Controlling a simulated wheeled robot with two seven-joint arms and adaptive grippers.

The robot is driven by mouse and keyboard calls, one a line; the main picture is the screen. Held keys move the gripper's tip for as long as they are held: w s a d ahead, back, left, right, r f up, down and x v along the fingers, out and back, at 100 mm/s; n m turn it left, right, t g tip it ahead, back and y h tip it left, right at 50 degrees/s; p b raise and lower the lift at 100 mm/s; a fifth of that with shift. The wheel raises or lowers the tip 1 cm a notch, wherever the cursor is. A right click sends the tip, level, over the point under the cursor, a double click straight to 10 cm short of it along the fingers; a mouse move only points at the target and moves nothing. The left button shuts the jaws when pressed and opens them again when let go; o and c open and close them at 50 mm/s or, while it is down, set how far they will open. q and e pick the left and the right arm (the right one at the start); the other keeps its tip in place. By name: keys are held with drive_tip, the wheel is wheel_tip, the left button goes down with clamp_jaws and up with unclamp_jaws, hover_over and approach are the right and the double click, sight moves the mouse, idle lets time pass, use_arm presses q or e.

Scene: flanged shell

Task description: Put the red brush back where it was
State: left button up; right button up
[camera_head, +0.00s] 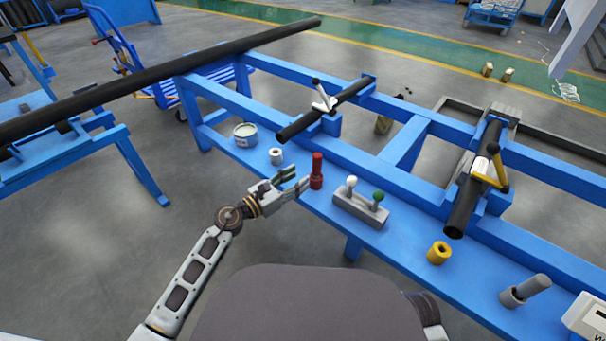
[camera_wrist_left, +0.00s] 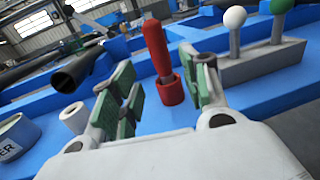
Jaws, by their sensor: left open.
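The red brush (camera_head: 317,162) stands upright in a red cup-like holder (camera_head: 316,182) on the blue bench. In the left wrist view the red brush (camera_wrist_left: 156,48) leans slightly, with its lower end in the red holder (camera_wrist_left: 171,92). My left gripper (camera_head: 297,181) is open and empty, just left of the brush in the head view. In the wrist view its green-padded fingers lie either side of the brush, which shows in the gap beyond them. I cannot tell the exact distance between them. My right gripper is not in view.
A grey block with white and green knobbed levers (camera_head: 360,208) stands close right of the brush. A white holder (camera_head: 276,156) and a can (camera_head: 245,134) are to the left. A yellow holder (camera_head: 438,253) and a grey holder with a grey rod (camera_head: 525,290) are farther right.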

use_arm(q)
drive_tip(key=shift+v, duration=1.6)
drive_tip(key=shift+r, duration=0.1)
drive_tip(key=s+a+f+n+t+y, duration=0.2)
drive_tip(key=a+n+y, duration=0.4)
drive_tip(key=n, duration=0.9)
drive_tip(key=s+a+f+n+t+y, duration=0.1)
drive_tip(key=s+a+f+n+y, duration=0.15)
drive_tip(key=a+n+y, duration=0.8)
drive_tip(key=s+d+f+n+g+h, duration=0.3)
drive_tip(key=s+d+f+n+g, duration=0.2)
drive_tip(key=s+n, duration=0.3)
drive_tip(key=s+d+f+n+g+h, duration=0.3)
drive_tip(key=s+d+f+n+g, duration=0.2)
drive_tip(key=s+f+n, duration=0.3)
drive_tip(key=s+n+g, duration=0.1)
drive_tip(key=s, duration=0.2)
drive_tip(key=shift+s+d+f+h, duration=0.25)
drive_tip(key=shift+s+f+h, duration=0.1)
drive_tip(key=shift+s, duration=0.05)
